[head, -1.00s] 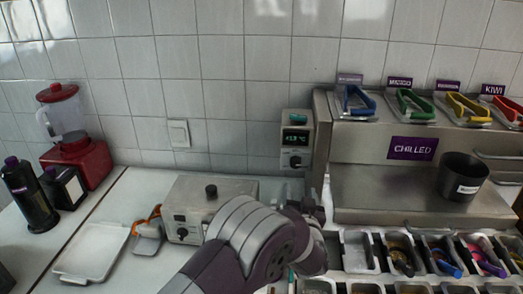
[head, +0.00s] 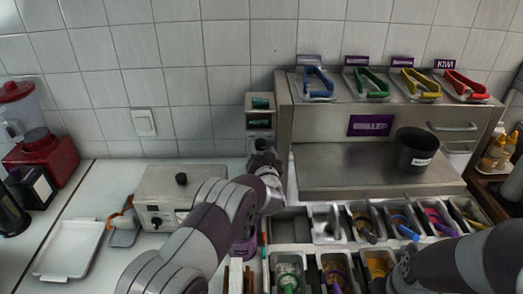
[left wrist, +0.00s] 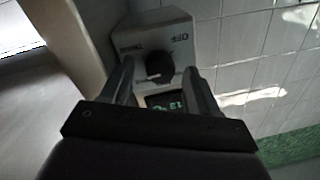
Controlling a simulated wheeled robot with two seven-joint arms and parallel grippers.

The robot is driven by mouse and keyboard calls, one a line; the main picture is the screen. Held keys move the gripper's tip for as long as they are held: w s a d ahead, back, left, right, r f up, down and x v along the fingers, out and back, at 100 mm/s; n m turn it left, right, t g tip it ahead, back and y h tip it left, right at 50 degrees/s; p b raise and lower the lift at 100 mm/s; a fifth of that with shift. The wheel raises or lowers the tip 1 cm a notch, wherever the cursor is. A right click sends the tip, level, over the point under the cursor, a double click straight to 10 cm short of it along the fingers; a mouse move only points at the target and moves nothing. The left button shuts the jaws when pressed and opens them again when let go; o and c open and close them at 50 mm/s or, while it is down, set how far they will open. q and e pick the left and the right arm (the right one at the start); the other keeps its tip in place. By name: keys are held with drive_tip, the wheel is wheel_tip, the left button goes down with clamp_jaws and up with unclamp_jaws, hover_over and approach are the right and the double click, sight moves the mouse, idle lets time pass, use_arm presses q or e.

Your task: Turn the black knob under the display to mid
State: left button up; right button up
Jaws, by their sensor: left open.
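A small grey control box (head: 258,101) with a dark display stands against the tiled wall, left of the steel cabinet. In the head view its knob is hidden behind my left gripper (head: 263,147), which is at the lower part of the box. In the left wrist view the black knob (left wrist: 160,68) sits on the pale panel (left wrist: 181,32), with "OFF" and another, unclear label near it, upside down. The display (left wrist: 163,102) shows green digits. My left gripper (left wrist: 159,72) is open, one finger on each side of the knob in this view; contact cannot be told.
The steel cabinet (head: 368,165) with coloured tongs on top stands right of the box. Several topping bins (head: 327,222) lie in front. A steel appliance (head: 156,180) and a white tray (head: 68,250) are at left. My right arm enters at lower right.

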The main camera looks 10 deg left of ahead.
use_arm(q)
drive_tip(key=c, duration=1)
drive_tip(key=shift+c, duration=0.2)
drive_tip(key=shift+f+n+b, duration=0.2)
drive_tip(key=shift+n+b, duration=0.6)
drive_tip(key=shift+b, duration=0.25)
drive_tip(key=n+b, duration=0.5)
drive_tip(key=b, duration=0.1)
drive_tip(key=n+h+b, duration=0.1)
drive_tip(key=n+b, duration=0.5)
drive_tip(key=shift+g, duration=0.3)
drive_tip(key=shift+r+n+b, duration=0.15)
drive_tip(key=shift+n+b, duration=0.95)
drive_tip(key=shift+b, duration=0.05)
drive_tip(key=shift+r+n+b, duration=0.15)
drive_tip(key=shift+n+b, duration=0.25)
drive_tip(key=shift+n, duration=0.1)
drive_tip(key=shift+a, duration=0.1)
